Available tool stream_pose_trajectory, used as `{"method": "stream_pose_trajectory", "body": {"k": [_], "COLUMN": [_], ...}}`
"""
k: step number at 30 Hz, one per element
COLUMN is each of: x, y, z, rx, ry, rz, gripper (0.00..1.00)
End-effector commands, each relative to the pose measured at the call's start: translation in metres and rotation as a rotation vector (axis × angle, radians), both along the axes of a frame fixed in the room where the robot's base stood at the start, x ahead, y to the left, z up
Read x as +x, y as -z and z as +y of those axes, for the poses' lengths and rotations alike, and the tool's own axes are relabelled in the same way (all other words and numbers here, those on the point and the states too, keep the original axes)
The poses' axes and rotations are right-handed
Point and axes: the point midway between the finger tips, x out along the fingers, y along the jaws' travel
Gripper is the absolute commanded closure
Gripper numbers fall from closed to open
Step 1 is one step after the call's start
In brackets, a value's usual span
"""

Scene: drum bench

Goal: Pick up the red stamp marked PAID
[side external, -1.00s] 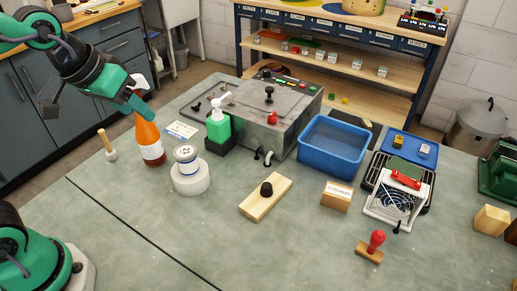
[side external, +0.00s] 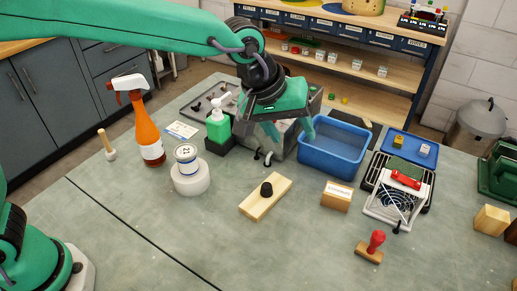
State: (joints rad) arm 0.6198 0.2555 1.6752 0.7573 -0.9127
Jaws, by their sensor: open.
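A stamp with a red knob handle and a wooden base (side external: 376,241) stands on the bench at the front right. No PAID marking on it can be read from here. My gripper (side external: 290,132) is open and empty. It hangs over the grey metal box at the back, beside the blue tub, well behind and to the left of the red stamp. Its fingers point down. The stamp is fully in view, with nothing over it.
Bench around the stamp's front and left is clear.

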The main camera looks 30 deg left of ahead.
Motion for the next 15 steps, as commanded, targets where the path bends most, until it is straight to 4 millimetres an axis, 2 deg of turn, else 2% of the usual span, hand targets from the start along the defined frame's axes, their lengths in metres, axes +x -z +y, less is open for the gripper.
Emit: {"method": "stream_pose_trajectory", "body": {"k": [1, 9, 15], "x": [0.001, -0.003, -0.015], "y": [0.009, 0.054, 0.085], "z": [-0.019, -0.108, -0.162], "rx": [-0.008, -0.063, -0.094], "ry": [-0.001, -0.042, -0.071], "rz": [0.013, 0.069, 0.106], "gripper": [0.47, 0.47, 0.47]}}
